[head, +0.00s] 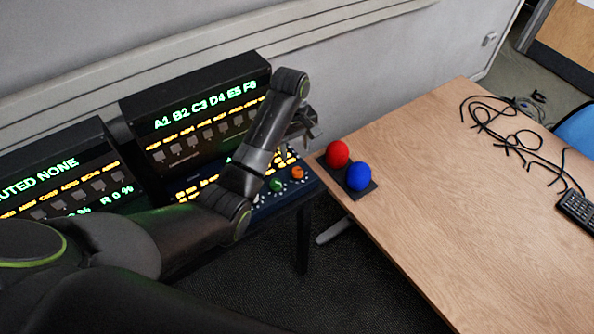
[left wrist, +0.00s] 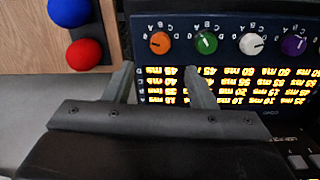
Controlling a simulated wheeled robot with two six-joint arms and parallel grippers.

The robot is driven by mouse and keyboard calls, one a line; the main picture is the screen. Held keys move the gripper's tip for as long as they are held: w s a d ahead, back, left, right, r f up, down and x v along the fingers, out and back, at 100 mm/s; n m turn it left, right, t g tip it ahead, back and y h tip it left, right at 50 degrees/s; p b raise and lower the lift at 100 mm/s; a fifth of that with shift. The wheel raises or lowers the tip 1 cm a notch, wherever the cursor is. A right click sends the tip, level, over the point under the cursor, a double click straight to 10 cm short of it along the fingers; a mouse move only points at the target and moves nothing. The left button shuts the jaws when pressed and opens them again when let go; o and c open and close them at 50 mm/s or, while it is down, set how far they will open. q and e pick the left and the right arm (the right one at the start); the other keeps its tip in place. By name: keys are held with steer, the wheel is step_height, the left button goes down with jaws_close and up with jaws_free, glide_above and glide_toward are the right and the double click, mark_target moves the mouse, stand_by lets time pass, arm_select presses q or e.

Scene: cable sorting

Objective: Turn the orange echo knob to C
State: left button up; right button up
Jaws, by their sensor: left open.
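The orange knob (left wrist: 160,43) sits at the left end of a knob row on a dark blue panel (left wrist: 226,23) in the left wrist view, with small white letters around it. I cannot tell which letter it points to. It also shows in the head view (head: 297,173), at the right end of the panel. My left gripper (left wrist: 158,68) is open and empty. In the left wrist view its fingertips lie below the orange knob, one to each side, apart from it. In the head view the left gripper (head: 308,124) hangs above the panel's right end. My right gripper is not in view.
A green knob (left wrist: 205,42), a white knob (left wrist: 252,43) and a purple knob (left wrist: 294,45) continue the row. Red (head: 337,154) and blue (head: 358,177) balls stand on a dark base on the wooden table (head: 430,190) to the right. Black display units (head: 200,110) stand behind.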

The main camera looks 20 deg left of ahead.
mark_target(297, 170)
arm_select(q)
step_height(297, 170, down, 8)
steer(key=shift+w+d+r+p, duration=0.15)
steer(key=shift+r+p, duration=0.1)
steer(key=shift+p, duration=0.15)
steer(key=shift+f, duration=0.7)
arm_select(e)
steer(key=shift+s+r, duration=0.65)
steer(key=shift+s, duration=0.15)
arm_select(q)
steer(key=c, duration=1)
